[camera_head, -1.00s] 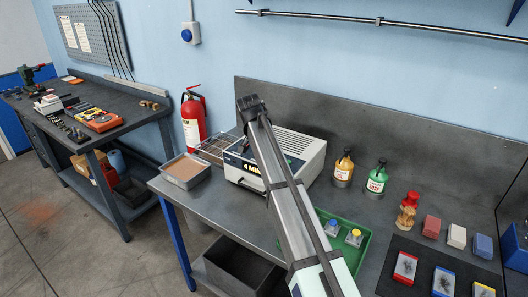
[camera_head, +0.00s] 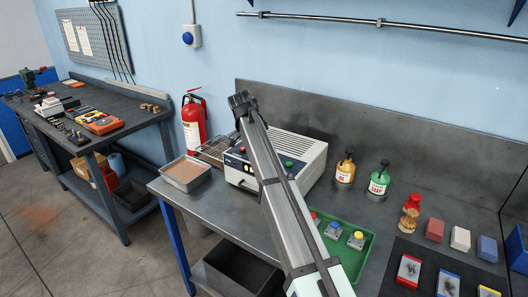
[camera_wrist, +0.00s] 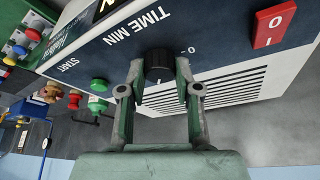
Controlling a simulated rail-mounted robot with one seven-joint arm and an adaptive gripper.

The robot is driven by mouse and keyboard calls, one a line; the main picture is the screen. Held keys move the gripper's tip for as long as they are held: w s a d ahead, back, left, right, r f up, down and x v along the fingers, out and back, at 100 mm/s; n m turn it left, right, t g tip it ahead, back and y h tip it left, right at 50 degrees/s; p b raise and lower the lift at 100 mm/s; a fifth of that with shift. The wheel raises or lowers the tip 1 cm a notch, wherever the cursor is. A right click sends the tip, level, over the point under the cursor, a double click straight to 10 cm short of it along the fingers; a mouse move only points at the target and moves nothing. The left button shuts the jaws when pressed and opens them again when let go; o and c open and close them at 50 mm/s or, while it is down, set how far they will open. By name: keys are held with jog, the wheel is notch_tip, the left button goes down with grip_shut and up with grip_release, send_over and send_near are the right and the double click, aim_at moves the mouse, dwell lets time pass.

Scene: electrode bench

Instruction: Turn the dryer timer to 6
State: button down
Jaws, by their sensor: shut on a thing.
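The dryer (camera_head: 304,150) is a white box with a dark front panel on the bench; my arm crosses in front of it in the head view. In the wrist view its black timer knob (camera_wrist: 158,62) sits under the "TIME MIN" label, with a "0" mark beside it. My gripper (camera_wrist: 160,76) is shut on the knob, one finger on each side. The knob's pointer and most of the dial marks cannot be read. The display (camera_wrist: 108,8) is cut off at the top edge. A green start button (camera_wrist: 98,85) is on the same panel.
A red power switch (camera_wrist: 274,25) is on the panel. A tray (camera_head: 185,173) and wire rack (camera_head: 214,150) stand left of the dryer. Two bottles (camera_head: 345,170) (camera_head: 379,180) stand right of it. A green tray (camera_head: 362,238) with small buttoned boxes is in front.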

jog(key=shift+f, duration=0.1)
jog(key=c, duration=0.8)
grip_release()
jog(key=v, duration=1.2)
